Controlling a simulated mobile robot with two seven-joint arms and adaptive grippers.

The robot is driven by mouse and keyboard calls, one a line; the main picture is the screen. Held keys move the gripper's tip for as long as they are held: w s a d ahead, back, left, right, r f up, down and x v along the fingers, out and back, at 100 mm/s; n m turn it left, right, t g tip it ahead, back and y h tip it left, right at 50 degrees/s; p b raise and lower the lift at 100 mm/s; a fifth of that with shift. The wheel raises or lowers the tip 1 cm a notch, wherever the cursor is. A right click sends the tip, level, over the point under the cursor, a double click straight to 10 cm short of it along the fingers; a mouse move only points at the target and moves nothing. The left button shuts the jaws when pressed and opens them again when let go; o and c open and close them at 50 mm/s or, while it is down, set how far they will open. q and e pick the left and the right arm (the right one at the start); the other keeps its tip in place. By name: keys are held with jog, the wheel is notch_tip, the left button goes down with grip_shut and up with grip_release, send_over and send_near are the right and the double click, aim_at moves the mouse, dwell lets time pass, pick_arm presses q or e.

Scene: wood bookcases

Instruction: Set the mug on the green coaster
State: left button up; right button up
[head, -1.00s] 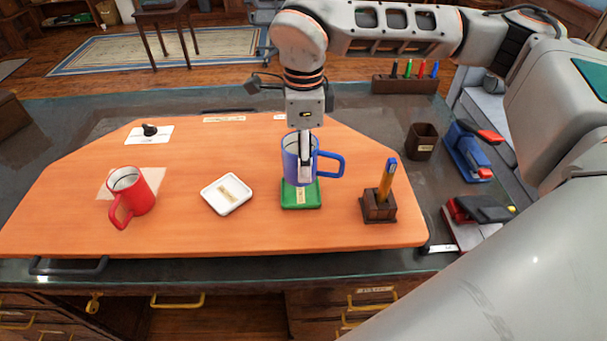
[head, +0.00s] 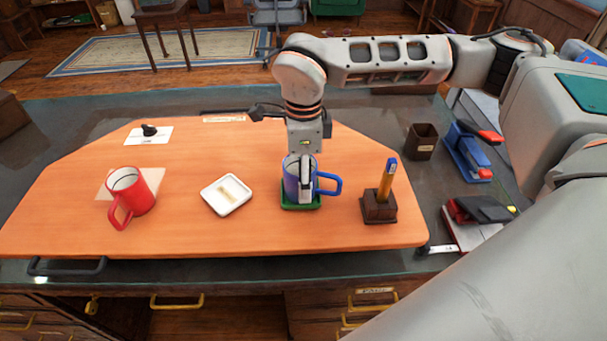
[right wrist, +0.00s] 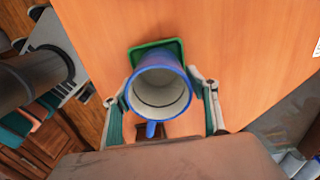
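The blue mug (head: 291,180) stands upright on the green coaster (head: 300,207), at the right of the orange desk mat, with its handle to the right. In the right wrist view the mug (right wrist: 160,85) is seen from above, with the green coaster (right wrist: 153,47) showing past its rim. My right gripper (head: 306,188) points down at the mug. Its two fingers lie along opposite sides of the mug and look shut on it. The mug's underside is hidden, so full contact with the coaster is hard to confirm. My left gripper is not in view.
A white coaster (head: 227,195) lies left of the green one. A red mug (head: 132,195) stands farther left. A pencil holder (head: 378,208) is close on the right. A dark cup (head: 421,141) and staplers (head: 467,150) are beyond. The mat (head: 215,150) is clear behind the white coaster.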

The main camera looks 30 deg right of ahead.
dwell(0.3)
notch_tip(320, 180, up, 12)
jog(key=shift+r, duration=0.2)
dwell(0.4)
dwell(0.4)
